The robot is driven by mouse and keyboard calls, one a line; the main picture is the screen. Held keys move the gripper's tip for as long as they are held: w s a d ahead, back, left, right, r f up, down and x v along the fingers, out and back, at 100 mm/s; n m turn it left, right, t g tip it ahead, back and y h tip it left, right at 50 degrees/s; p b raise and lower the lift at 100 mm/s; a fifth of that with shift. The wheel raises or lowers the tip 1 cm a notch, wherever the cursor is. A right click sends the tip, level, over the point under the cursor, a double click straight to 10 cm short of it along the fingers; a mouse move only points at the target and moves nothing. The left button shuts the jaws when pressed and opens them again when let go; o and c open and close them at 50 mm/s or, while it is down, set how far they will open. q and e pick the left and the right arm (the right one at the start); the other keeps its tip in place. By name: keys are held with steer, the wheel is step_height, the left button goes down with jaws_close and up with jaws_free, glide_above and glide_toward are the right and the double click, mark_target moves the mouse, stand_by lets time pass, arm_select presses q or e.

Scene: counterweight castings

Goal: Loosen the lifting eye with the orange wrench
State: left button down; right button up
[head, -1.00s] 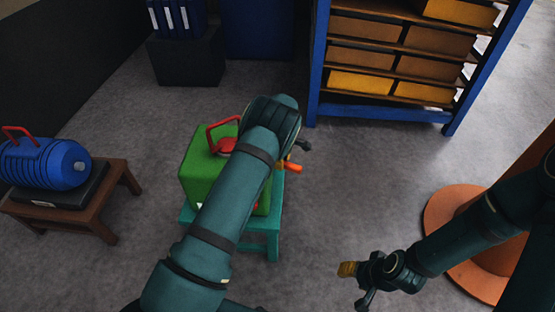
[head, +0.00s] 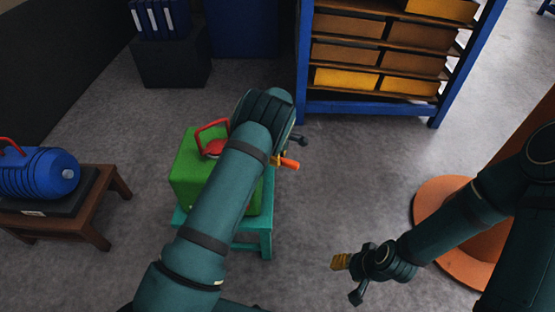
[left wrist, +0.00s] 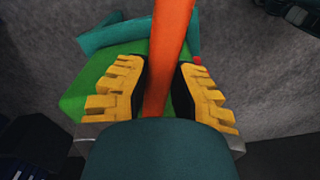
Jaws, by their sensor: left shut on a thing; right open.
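A red lifting eye (head: 213,148) stands on top of the green block casting (head: 188,180), which rests on a teal stand (head: 255,243). My left arm crosses in front and hides part of the block and the eye's right side. The orange wrench (head: 289,163) pokes out to the right of that arm. In the left wrist view, the wrench handle (left wrist: 170,45) runs between the yellow fingers of my left gripper (left wrist: 160,85), shut on it. The wrench's far end is hidden, so I cannot tell whether it touches the eye. My right gripper (head: 341,262) is open and empty above the floor.
A blue ribbed casting (head: 40,172) lies on a brown table (head: 95,215) at left. A blue shelf rack (head: 370,111) with yellow and brown bins stands at the back. An orange round base (head: 440,215) is at right. Grey floor between is clear.

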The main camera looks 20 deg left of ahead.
arm_select(q)
steer(key=shift+r+p, duration=1.3)
steer(key=shift+r, duration=1.3)
